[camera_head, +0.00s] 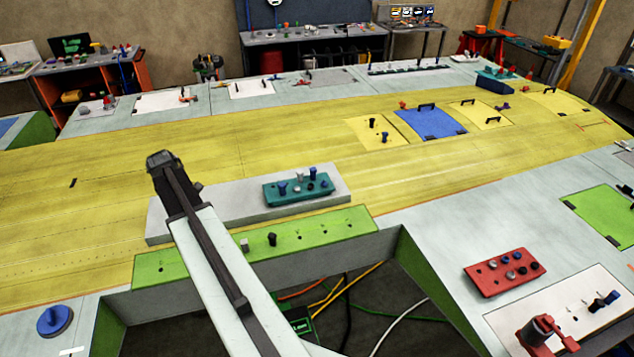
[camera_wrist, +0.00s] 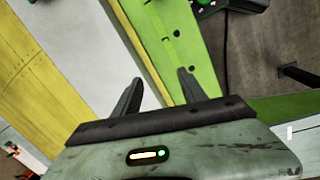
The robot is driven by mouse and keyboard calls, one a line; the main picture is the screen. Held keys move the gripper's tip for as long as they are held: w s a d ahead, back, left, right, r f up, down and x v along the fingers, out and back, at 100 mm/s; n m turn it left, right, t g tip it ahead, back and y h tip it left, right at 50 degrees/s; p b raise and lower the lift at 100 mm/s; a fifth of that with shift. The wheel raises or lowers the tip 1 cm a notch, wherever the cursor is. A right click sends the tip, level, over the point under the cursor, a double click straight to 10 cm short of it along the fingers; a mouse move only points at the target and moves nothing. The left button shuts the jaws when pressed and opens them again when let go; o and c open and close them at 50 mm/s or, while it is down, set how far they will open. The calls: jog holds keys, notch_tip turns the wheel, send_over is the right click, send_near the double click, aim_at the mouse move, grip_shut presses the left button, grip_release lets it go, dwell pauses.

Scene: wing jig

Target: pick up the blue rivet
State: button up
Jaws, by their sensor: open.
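Several blue rivets show in the head view. Two stand in the teal tray, a left one (camera_head: 283,188) and a right one (camera_head: 312,173), beside darker and grey pieces. Another blue rivet (camera_head: 385,137) stands on the yellow panel further back. I cannot tell which one the task names. The teal tray (camera_head: 272,202) rests on a pale grey block (camera_head: 228,202). My gripper (camera_wrist: 160,80) is open and empty in the wrist view, above the pale block and green strip. No blue rivet is clear there. In the head view I cannot make out its fingers.
The green strip (camera_head: 165,266) with holes and a black rivet (camera_head: 272,239) runs in front of the block. A gap with cables opens below the strip. The yellow wing surface (camera_head: 80,200) is mostly clear at left.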

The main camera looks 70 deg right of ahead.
jog(key=s+d+n, duration=0.1)
jog(key=s+d, duration=0.4)
jog(key=d, duration=0.5)
jog(key=s+d+n+g, duration=0.1)
jog(key=s+d, duration=0.5)
jog(key=d, duration=0.4)
jog(key=s+d+n, duration=0.1)
jog(key=s+d, duration=0.4)
jog(key=d, duration=0.4)
jog(key=shift+s+d+r, duration=0.1)
jog(key=shift+s+d, duration=0.2)
jog(key=shift+d, duration=0.1)
jog(key=n+g, duration=0.1)
jog(key=n, duration=0.1)
send_near(324, 182)
notch_tip(324, 182, down, 3)
jog(key=shift+d+f+h+b, duration=0.2)
jog(key=shift+h+b, duration=0.1)
jog(key=shift+b, duration=0.9)
jog(key=b+x, duration=0.1)
jog(key=x, duration=0.1)
jog(key=b+x, duration=0.1)
jog(key=b, duration=0.1)
jog(key=b+x, duration=0.2)
jog(key=shift+s+f, duration=0.3)
jog(key=shift+s, duration=0.05)
jog(key=shift+a+r, duration=0.1)
jog(key=shift+r, duration=0.15)
grip_shut()
